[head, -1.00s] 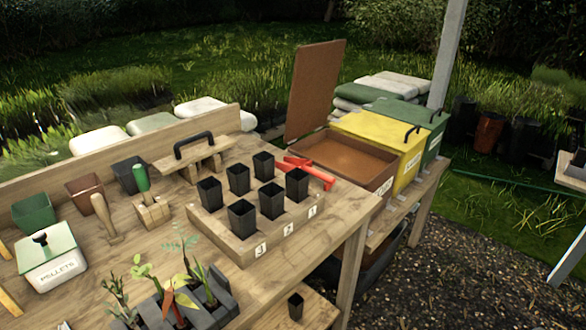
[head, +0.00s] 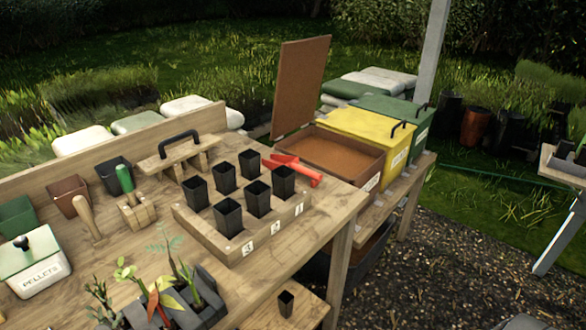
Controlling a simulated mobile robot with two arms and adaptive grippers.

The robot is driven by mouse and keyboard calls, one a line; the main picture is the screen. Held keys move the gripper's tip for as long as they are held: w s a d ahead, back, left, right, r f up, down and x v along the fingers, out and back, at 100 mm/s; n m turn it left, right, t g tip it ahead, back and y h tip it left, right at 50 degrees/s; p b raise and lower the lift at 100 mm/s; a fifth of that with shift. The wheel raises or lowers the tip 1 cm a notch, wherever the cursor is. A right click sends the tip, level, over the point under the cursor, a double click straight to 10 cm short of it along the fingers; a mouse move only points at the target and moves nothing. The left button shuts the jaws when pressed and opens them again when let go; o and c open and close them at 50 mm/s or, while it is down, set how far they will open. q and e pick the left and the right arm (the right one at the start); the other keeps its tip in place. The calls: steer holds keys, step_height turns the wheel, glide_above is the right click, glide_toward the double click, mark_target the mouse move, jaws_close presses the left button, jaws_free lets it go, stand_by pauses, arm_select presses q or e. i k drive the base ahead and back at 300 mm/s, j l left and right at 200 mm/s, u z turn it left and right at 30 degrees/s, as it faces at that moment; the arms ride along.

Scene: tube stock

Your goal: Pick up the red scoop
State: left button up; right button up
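The red scoop (head: 296,169) lies on the wooden bench top (head: 325,208), near the bench's right end. It is behind the wooden pot holder and next to the open brown bin; the holder's pots partly hide the view around it. Neither of my grippers shows in the head view.
The wooden holder (head: 237,248) carries several black square pots in front of the scoop. The open brown bin (head: 366,179) has its lid (head: 300,88) raised; yellow (head: 372,138) and green (head: 408,116) bins stand behind. A tamper with a black handle (head: 179,141) is left of the scoop.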

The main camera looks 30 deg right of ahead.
mark_target(276, 160)
steer(key=i+l, duration=0.1)
steer(key=l, duration=0.7)
steer(key=i+l, duration=0.1)
steer(key=l, duration=1.55)
steer(key=i+u, duration=0.05)
steer(key=i, duration=0.05)
